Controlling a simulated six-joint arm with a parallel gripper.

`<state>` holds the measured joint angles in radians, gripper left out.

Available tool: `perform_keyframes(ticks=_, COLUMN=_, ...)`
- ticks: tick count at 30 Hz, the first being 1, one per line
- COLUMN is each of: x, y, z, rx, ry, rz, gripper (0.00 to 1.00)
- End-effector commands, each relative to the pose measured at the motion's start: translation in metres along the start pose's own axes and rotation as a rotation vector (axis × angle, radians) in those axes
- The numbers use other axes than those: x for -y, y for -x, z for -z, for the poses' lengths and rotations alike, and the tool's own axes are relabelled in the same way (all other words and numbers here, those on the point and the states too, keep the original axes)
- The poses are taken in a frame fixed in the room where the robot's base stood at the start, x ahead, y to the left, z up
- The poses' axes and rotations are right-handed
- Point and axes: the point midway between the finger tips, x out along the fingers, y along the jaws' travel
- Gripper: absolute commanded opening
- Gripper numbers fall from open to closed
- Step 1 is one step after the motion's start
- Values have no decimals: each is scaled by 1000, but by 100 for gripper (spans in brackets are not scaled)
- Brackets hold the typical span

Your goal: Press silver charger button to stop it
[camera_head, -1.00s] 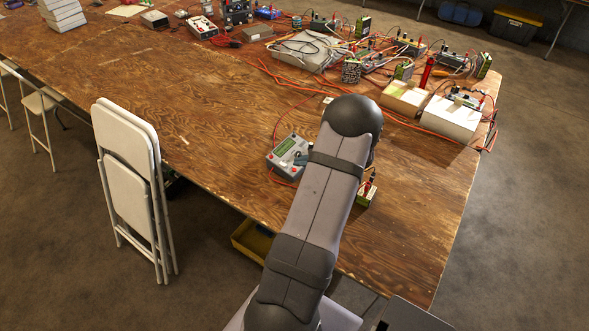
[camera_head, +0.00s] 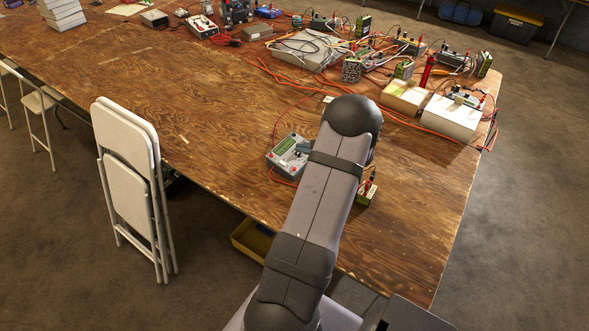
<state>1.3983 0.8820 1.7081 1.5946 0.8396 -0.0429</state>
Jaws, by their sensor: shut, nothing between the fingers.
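The silver charger (camera_head: 274,158), a small grey box with a greenish display on top, sits on the wooden table near its front edge. A red cable runs from it. A small green battery (camera_head: 367,194) with red and black clips stands to the right of my arm.
The wooden table (camera_head: 210,110) is clear left of the charger. Other chargers, batteries and tangled cables crowd the back. A white box (camera_head: 450,118) stands at the right edge. A folded white chair (camera_head: 128,180) stands before the table, with a yellow bin (camera_head: 252,238) below.

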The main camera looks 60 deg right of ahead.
Motion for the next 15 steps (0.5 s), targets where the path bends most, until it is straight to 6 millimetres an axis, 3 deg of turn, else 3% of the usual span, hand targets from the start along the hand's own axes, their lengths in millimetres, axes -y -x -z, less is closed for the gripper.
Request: perform_keyframes(ticks=15, x=-29, y=-40, z=29, rx=1, ry=-1, rz=-1, gripper=0)
